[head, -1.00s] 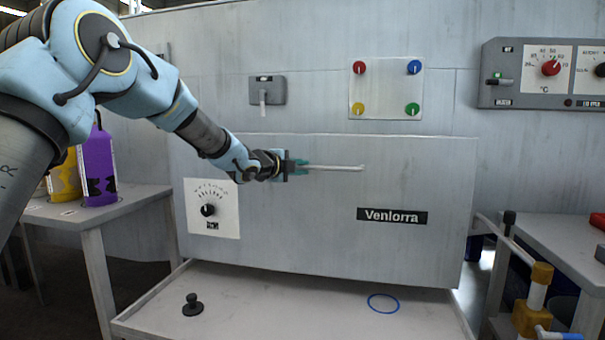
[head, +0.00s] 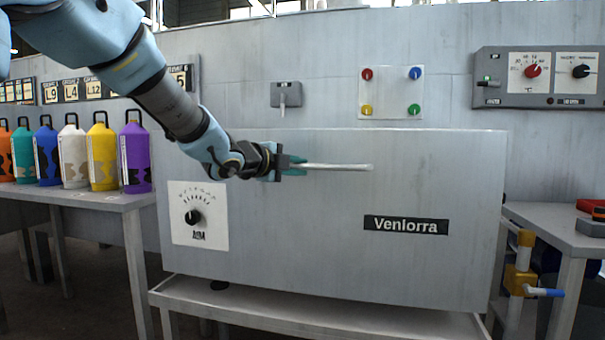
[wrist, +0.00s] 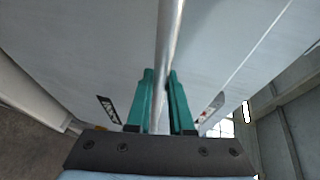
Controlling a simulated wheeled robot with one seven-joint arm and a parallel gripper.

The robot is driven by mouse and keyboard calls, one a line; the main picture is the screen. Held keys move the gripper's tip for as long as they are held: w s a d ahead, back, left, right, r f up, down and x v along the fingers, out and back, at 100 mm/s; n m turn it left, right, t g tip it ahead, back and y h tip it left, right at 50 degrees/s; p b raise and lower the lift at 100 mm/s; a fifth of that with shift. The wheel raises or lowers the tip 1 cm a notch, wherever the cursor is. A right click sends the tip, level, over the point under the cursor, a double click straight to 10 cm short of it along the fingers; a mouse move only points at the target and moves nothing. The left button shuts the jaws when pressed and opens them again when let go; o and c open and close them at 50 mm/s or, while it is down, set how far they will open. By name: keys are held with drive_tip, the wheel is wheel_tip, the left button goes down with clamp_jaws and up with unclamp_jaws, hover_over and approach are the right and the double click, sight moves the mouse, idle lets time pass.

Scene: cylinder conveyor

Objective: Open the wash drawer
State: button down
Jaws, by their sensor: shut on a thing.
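The wash drawer (head: 300,235) has a wide pale grey front with a black "Venlorra" label (head: 406,225) and a dial plate (head: 199,213). It stands out from the grey wall panel, over the shelf below. Its handle (head: 345,167) is a horizontal silver bar near the top of the front. My gripper (head: 295,166) is shut on the handle at its left end. In the wrist view, the teal fingers (wrist: 159,85) lie on either side of the bar (wrist: 168,35). The drawer's inside is not visible.
A pale shelf (head: 300,316) runs under the drawer. Several coloured bottles (head: 103,155) stand on a table at the left. A side table (head: 560,235) and yellow-and-blue piping (head: 522,280) are at the right. Control panels are on the wall above.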

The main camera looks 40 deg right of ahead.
drive_tip(key=shift+s+a+f, duration=0.1)
drive_tip(key=shift+s+a, duration=0.4)
drive_tip(key=shift+a, duration=0.35)
drive_tip(key=c, duration=0.8)
unclamp_jaws()
drive_tip(key=v, duration=1)
drive_tip(key=shift+a+p, duration=0.4)
drive_tip(key=shift+p, duration=0.05)
